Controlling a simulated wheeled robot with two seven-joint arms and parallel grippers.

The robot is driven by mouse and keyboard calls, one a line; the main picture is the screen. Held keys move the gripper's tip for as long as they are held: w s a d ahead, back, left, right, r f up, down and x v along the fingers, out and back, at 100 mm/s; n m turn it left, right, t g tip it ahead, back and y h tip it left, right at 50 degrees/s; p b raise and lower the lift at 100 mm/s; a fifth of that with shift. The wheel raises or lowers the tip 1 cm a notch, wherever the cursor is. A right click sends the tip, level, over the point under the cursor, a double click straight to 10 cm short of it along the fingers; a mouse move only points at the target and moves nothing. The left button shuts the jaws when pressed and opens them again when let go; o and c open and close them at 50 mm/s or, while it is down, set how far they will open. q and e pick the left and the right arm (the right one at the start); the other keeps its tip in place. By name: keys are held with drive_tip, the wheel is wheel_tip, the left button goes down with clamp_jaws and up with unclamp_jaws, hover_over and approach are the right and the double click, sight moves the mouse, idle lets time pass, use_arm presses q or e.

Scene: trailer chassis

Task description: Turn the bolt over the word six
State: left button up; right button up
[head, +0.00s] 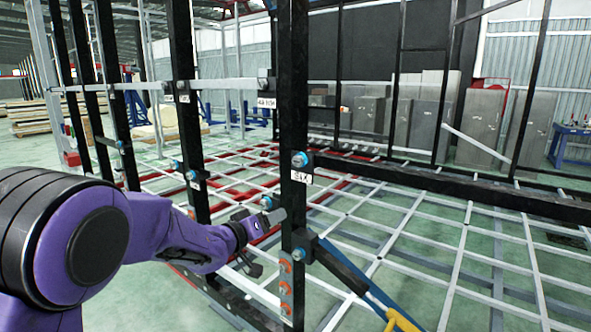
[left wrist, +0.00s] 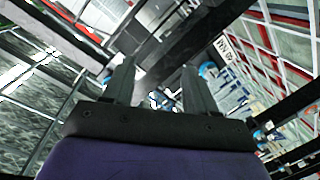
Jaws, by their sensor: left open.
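A white label reading SIX (head: 301,177) is on a black upright post (head: 293,100) right of centre in the head view. A blue bolt (head: 299,159) sits just above that label. My left gripper (head: 272,218) is lower, close to the post and below the label; its fingers are partly hard to make out. In the left wrist view my two fingers (left wrist: 158,84) stand apart with nothing gripped. A blue bolt head (left wrist: 158,99) shows between them, and another blue bolt (left wrist: 208,70) shows beside the right finger near a white label (left wrist: 225,49). My right gripper is not in view.
Another blue bolt (head: 298,254) and orange bolts (head: 285,281) are lower on the post. More black posts with blue bolts and labels stand left. A white and red floor grid (head: 400,235) spreads behind. A blue and yellow bar (head: 402,319) is at the lower right.

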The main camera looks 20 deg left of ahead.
use_arm(q)
drive_tip(key=m+t+h, duration=0.1)
drive_tip(key=m, duration=0.1)
approach(296, 162)
drive_tip(key=p+x, duration=0.3)
drive_tip(key=x, duration=0.6)
drive_tip(key=c, duration=1.1)
